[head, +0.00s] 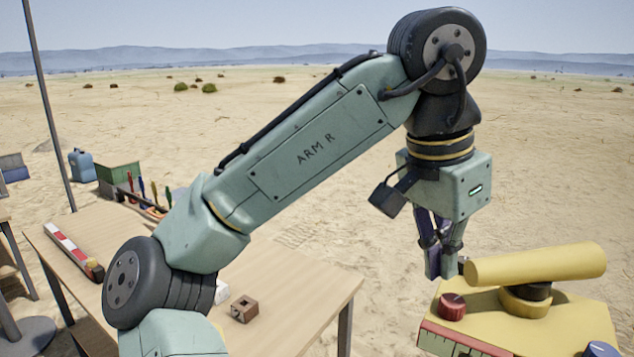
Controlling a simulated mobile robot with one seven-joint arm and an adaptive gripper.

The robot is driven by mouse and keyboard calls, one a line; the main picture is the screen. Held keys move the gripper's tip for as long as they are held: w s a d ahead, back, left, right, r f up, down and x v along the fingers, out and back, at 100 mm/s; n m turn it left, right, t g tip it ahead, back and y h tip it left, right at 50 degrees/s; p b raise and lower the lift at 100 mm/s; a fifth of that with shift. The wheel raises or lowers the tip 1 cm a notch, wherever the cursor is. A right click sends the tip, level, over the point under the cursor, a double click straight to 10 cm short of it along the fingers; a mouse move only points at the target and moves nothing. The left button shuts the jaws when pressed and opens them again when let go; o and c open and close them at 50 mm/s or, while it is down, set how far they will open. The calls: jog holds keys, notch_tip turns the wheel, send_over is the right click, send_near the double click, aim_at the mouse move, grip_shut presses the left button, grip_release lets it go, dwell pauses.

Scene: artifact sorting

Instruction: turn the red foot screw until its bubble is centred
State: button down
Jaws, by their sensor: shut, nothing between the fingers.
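The red foot screw (452,306) stands upright on the near left corner of a yellow levelling instrument (580,318) at the lower right. A yellow tube (535,264) lies across the instrument on a dark and yellow collar. My gripper (440,276) points down just behind and above the red screw, close to the tube's left end. Its fingers are shut with nothing between them. I cannot tell whether the fingertips touch the instrument. No bubble can be made out. A blue knob (601,349) shows at the bottom right edge.
A wooden table (300,283) stands left of the instrument. On it are a small brown block (244,309), a red-and-white striped rod (70,250) and a rack of coloured-handled tools (145,195). My arm crosses above it. Open sand lies behind.

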aim_at(433, 321)
notch_tip(433, 321, down, 6)
jog(key=shift+f+b, duration=0.25)
jog(key=shift+b, duration=0.65)
jog(key=shift+f, duration=0.2)
jog(key=shift+r+p, duration=0.1)
jog(key=shift+p, duration=0.8)
jog(key=shift+w, duration=0.1)
dwell(0.4)
jog(key=shift+a, duration=0.25)
jog(key=shift+r, duration=0.1)
jog(key=v, duration=0.3)
jog(key=d+v, duration=0.1)
jog(key=v, duration=0.1)
jog(key=shift+w+r, duration=0.25)
jog(key=shift+r, duration=0.3)
